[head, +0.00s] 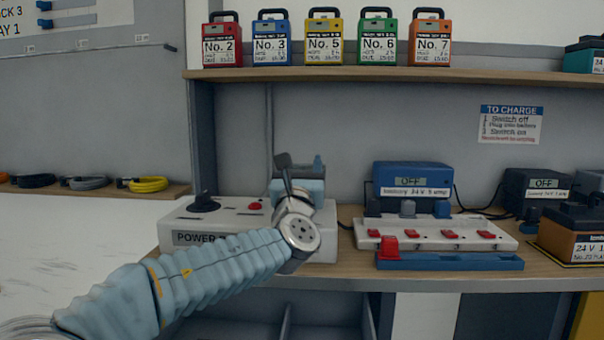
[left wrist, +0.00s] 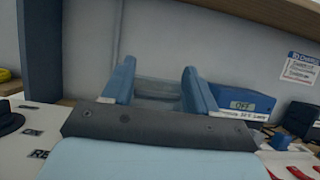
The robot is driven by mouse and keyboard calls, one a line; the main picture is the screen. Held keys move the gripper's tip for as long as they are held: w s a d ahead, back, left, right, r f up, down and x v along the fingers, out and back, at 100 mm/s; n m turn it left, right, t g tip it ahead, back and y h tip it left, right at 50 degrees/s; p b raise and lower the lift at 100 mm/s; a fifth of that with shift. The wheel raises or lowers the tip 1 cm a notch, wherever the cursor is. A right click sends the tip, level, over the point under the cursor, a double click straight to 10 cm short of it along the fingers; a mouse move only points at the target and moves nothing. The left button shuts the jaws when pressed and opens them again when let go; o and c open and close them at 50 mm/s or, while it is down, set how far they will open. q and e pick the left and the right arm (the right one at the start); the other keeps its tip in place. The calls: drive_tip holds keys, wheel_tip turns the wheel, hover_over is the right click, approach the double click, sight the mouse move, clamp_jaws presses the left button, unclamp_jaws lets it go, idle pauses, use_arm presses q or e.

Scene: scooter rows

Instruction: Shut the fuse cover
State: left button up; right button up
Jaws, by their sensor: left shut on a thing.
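The white power box (head: 230,214) stands on the bench with a black knob (head: 203,203) and a red button (head: 255,206) on top. My left gripper (head: 303,170) is over the right end of this box. In the left wrist view its two blue fingers (left wrist: 158,76) have a clear, greyish panel (left wrist: 158,90) between them, which looks like the fuse cover. The gripper is shut on it. In the head view my gripper and wrist hide the cover and that end of the box, so I cannot tell its exact angle. My right gripper is not in view.
A blue charger (head: 412,178) and a white socket strip (head: 440,232) with red switches stand to the right. A blue tray (head: 450,261) lies in front. A shelf (head: 400,75) with several coloured batteries runs above. Coiled cables (head: 146,184) lie at left.

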use_arm(q)
wheel_tip(320, 180, down, 2)
drive_tip(key=shift+b, duration=0.3)
drive_tip(key=o, duration=1.4)
drive_tip(key=shift+w, duration=0.1)
drive_tip(key=shift+s+r+b+v, duration=0.15)
drive_tip(key=shift+b+v, duration=0.3)
drive_tip(key=shift+v, duration=1.85)
drive_tip(key=shift+r+b+v, duration=0.2)
drive_tip(key=shift+b+v, duration=0.3)
drive_tip(key=shift+v, duration=1.8)
drive_tip(key=shift+s+r+b+v, duration=0.15)
drive_tip(key=shift+b+v, duration=0.3)
drive_tip(key=shift+v, duration=1.85)
